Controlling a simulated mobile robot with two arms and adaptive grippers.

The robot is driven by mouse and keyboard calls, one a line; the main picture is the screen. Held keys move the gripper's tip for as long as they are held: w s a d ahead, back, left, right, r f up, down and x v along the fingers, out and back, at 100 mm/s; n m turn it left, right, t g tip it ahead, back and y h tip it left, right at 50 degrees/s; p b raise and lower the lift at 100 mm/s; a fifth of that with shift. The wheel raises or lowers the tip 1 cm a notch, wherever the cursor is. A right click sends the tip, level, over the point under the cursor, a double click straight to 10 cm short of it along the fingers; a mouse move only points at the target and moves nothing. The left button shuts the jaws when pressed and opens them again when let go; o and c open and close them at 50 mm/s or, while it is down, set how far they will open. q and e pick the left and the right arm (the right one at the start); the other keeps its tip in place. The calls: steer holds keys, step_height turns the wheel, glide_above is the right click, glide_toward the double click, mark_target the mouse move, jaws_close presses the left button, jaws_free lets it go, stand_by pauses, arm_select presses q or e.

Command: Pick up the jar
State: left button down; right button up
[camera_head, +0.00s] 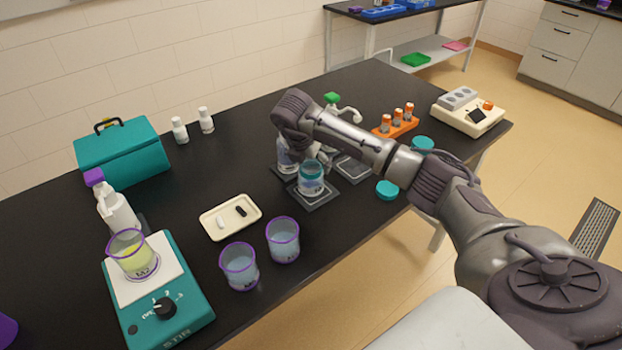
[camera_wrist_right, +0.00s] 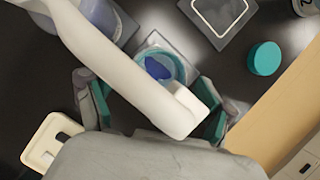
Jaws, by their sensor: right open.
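A clear jar (camera_head: 311,178) with a teal rim and bluish contents stands upright on a dark square tile (camera_head: 316,199) on the black bench. It also shows in the right wrist view (camera_wrist_right: 172,68), partly hidden behind a white tap spout (camera_wrist_right: 120,65). My right gripper (camera_head: 302,148) is just above and behind the jar in the head view. In the right wrist view its two teal-padded fingers are apart (camera_wrist_right: 158,98), with the spout crossing between them and the jar beyond. I cannot tell whether the spout touches the gripper. A second jar (camera_head: 286,157) stands behind. My left gripper is out of view.
A teal lid (camera_head: 387,189) lies right of the jar, and an empty tile (camera_head: 353,169) lies behind it. A green-handled tap (camera_head: 345,110) and an orange vial rack (camera_head: 396,124) are farther back. Two purple-rimmed beakers (camera_head: 283,240) and a white tray (camera_head: 230,232) stand toward the left.

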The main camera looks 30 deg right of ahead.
jaws_close()
stand_by(0.5)
steer(key=shift+r, duration=0.15)
